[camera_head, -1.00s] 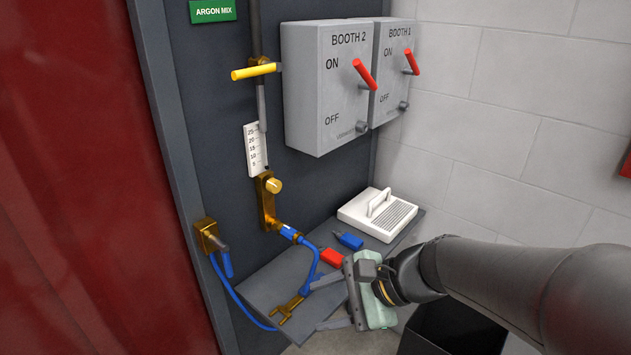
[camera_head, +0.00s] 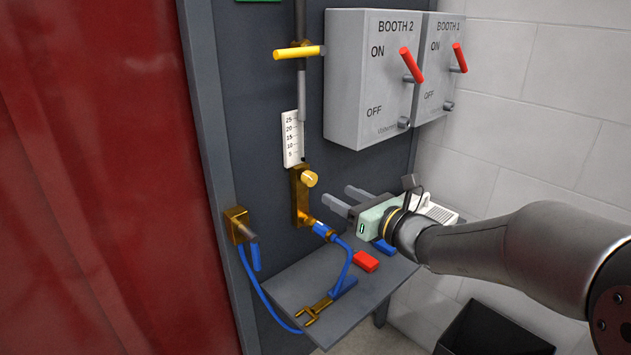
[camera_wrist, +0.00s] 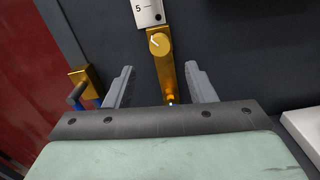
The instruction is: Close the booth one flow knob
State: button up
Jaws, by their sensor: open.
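The yellow-gold flow knob (camera_head: 310,179) sits on a brass valve body (camera_head: 300,205) on the dark panel, below the white flow scale (camera_head: 291,139). No booth number shows beside it. My gripper (camera_head: 342,197) is open and empty, to the right of the valve body and a little below the knob. In the wrist view, the knob (camera_wrist: 158,43) lies ahead of and between the two spread fingers (camera_wrist: 160,83), apart from both. A pale pointer mark shows on its face.
A yellow lever (camera_head: 298,52) is above the scale. Booth 2 (camera_head: 365,75) and Booth 1 (camera_head: 440,65) switch boxes hang at upper right. A blue hose (camera_head: 347,262), red block (camera_head: 366,261) and brass clamp (camera_head: 313,312) are on or over the shelf (camera_head: 360,300). A red curtain (camera_head: 100,180) hangs left.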

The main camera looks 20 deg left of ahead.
aim_at(312, 181)
jog(key=x, duration=0.9)
jog(key=shift+p, duration=0.4)
jog(key=c, duration=1)
